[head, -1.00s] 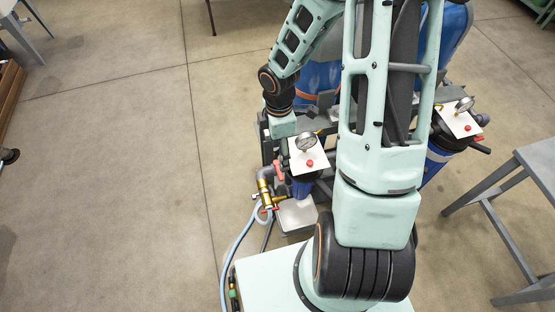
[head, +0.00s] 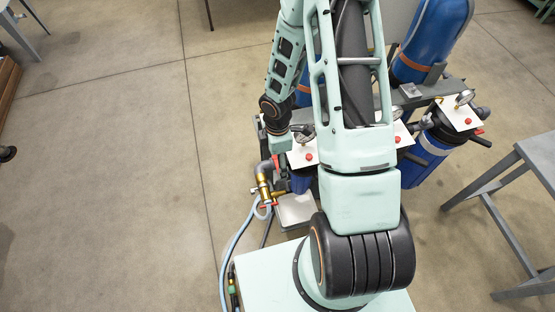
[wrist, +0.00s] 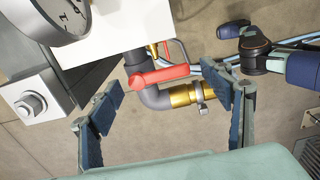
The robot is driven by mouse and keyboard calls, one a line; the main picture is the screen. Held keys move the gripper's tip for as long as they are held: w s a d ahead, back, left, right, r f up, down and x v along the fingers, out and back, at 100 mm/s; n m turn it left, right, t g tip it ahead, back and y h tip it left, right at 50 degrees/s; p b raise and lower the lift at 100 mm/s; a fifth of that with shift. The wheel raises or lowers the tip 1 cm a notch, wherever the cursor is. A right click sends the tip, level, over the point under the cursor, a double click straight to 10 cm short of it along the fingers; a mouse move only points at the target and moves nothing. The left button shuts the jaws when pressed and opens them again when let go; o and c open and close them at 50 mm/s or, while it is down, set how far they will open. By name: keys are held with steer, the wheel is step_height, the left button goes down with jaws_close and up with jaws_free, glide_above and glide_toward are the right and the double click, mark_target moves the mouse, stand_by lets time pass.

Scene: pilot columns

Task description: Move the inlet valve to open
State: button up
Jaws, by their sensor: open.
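The inlet valve appears to be the one with the red lever handle (wrist: 160,77), set on a dark grey pipe with an elbow and a brass fitting (wrist: 190,95). In the wrist view the lever lies nearly level, roughly across the line of the upper pipe. My gripper (wrist: 163,97) is open, its two dark blue pads on either side of the lever, with visible gaps and nothing held. In the head view the lever (head: 276,166) shows small just below my wrist, beside the brass fitting (head: 263,190); my fingers cannot be made out there.
A pressure gauge (wrist: 56,15) on a white plate and a grey block with a bolt (wrist: 30,103) are close at the left in the wrist view. Blue filter housings (head: 428,155) stand to the right. A light blue hose (head: 238,240) runs down.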

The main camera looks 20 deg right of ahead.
steer(key=c, duration=1.1)
steer(key=shift+a+m, duration=0.1)
steer(key=shift+m, duration=0.2)
steer(key=m+b, duration=0.1)
steer(key=a+m+b, duration=0.1)
steer(key=m, duration=0.1)
steer(key=shift+w+f+m+b, duration=0.1)
steer(key=shift+w+m+b, duration=0.1)
steer(key=shift+m+b, duration=0.15)
steer(key=m+b, duration=0.2)
steer(key=m, duration=0.1)
steer(key=a+m+b, duration=0.1)
steer(key=m, duration=0.1)
steer(key=shift+w+m, duration=0.25)
steer(key=shift+w, duration=0.1)
steer(key=m+b, duration=0.1)
steer(key=m, duration=0.2)
steer(key=w+m+b, duration=0.1)
steer(key=shift+a+b, duration=0.3)
steer(key=shift+w+a+m+b, duration=0.1)
steer(key=shift+w+m+b, duration=0.2)
steer(key=shift+m, duration=0.75)
steer(key=shift+w+m+b, duration=0.15)
steer(key=shift+m+b, duration=0.25)
steer(key=shift+m, duration=0.65)
steer(key=shift+c, duration=0.3)
